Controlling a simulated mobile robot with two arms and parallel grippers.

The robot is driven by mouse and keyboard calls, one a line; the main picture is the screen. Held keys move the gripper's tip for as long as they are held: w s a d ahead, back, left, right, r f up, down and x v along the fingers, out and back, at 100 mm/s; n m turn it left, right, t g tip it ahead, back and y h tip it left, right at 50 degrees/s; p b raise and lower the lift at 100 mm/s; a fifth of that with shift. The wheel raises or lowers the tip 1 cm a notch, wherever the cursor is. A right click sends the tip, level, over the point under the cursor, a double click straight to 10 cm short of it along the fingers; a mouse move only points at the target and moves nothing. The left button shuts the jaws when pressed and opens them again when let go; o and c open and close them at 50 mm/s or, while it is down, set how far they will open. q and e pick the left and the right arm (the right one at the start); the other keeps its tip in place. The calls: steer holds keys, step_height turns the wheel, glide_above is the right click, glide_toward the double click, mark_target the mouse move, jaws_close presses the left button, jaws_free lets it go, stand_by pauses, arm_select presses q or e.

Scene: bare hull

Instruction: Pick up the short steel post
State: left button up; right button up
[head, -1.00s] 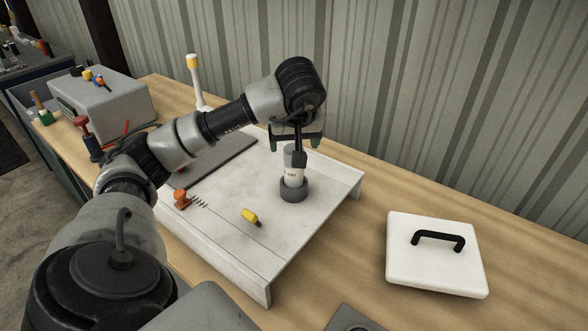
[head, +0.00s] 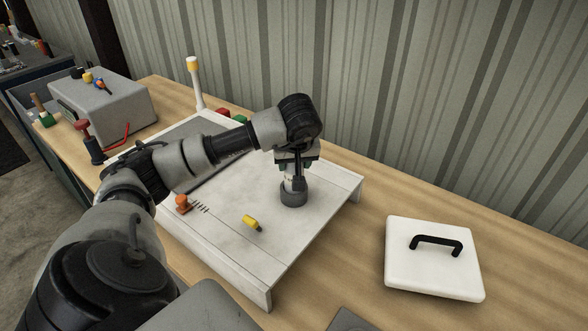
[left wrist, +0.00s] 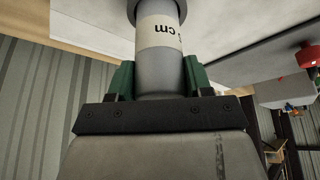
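The short steel post (head: 288,183) is a grey upright cylinder with a pale printed label. It stands in a dark round holder (head: 293,196) on the white board. My left gripper (head: 297,168) is over its top, pointing down. In the left wrist view the post (left wrist: 160,65) runs between the two green fingers of my left gripper (left wrist: 160,78), one close on each side. I cannot tell whether they press on it. The gripper hides the upper part of the post in the head view. My right gripper is not in view.
The white board (head: 240,270) also bears a yellow piece (head: 251,222) and an orange piece with a spring (head: 183,204). A white lid with a black handle (head: 433,275) lies to the right. A white rod (head: 195,82) stands behind. The bench between board and lid is clear.

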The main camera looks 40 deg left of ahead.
arm_select(q)
steer(key=c, duration=0.7)
jaws_close()
steer(key=shift+r, duration=0.1)
